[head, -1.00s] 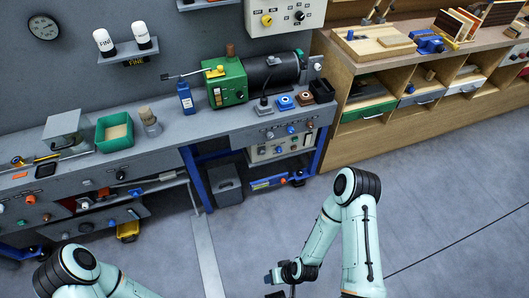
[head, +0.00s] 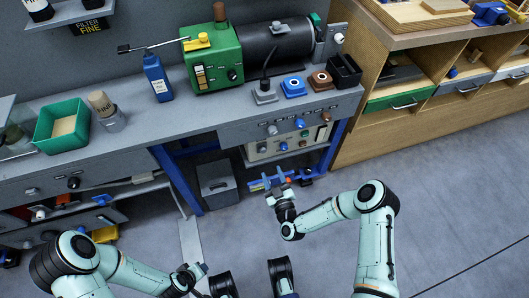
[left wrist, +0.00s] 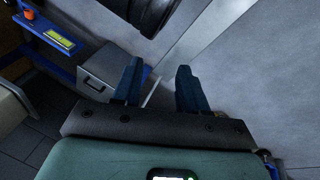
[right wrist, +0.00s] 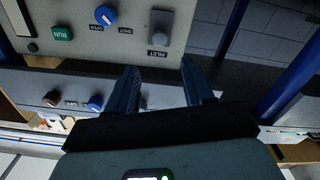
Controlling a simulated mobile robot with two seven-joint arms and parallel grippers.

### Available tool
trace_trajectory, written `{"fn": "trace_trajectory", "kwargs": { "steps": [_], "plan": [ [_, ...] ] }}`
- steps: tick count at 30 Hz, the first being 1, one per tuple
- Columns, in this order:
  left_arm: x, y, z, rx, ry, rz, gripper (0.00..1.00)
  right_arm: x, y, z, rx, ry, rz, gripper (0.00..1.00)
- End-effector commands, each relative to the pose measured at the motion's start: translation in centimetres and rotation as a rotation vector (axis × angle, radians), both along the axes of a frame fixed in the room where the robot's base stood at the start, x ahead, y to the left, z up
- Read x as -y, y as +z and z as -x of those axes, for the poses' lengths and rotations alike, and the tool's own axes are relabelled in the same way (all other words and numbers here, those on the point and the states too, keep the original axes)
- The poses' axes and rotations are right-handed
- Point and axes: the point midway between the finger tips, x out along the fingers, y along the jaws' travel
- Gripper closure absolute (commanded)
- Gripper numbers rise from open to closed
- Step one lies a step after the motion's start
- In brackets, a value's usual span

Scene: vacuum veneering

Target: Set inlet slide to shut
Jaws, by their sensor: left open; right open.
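The inlet slide is a grey rounded piece (right wrist: 161,28) on a cream control panel, with an INLET label beside it. The right wrist view looks turned upside down. In the head view it appears as a small grey piece (head: 262,147) at the left of the panel (head: 290,148) below the bench. I cannot tell its set position. A blue knob (right wrist: 106,14) with SHUT and OPEN labels sits beside it. My right gripper (head: 276,186) is open and empty, in front of and below the panel, apart from the slide. My left gripper (head: 194,269) is open and empty, low over the floor.
A drawer front (right wrist: 65,90) with brown and blue knobs adjoins the panel. Blue bench legs (head: 335,142) flank the panel's space. A grey bin (head: 217,185) stands on the floor at its left. Open floor (head: 460,180) lies to the right.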

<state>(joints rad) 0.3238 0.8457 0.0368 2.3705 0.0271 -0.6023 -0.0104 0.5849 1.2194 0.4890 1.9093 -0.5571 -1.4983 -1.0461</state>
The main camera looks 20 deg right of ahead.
Motion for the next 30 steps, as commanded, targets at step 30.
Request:
{"fn": "trace_trajectory", "kwargs": {
  "steps": [30],
  "plan": [
    [-1.0,-5.6,5.7,-0.196,0.014,0.006,0.57,-0.4,-0.1,-10.4,-0.004,0.001,-0.002,0.71]
  ]
}}
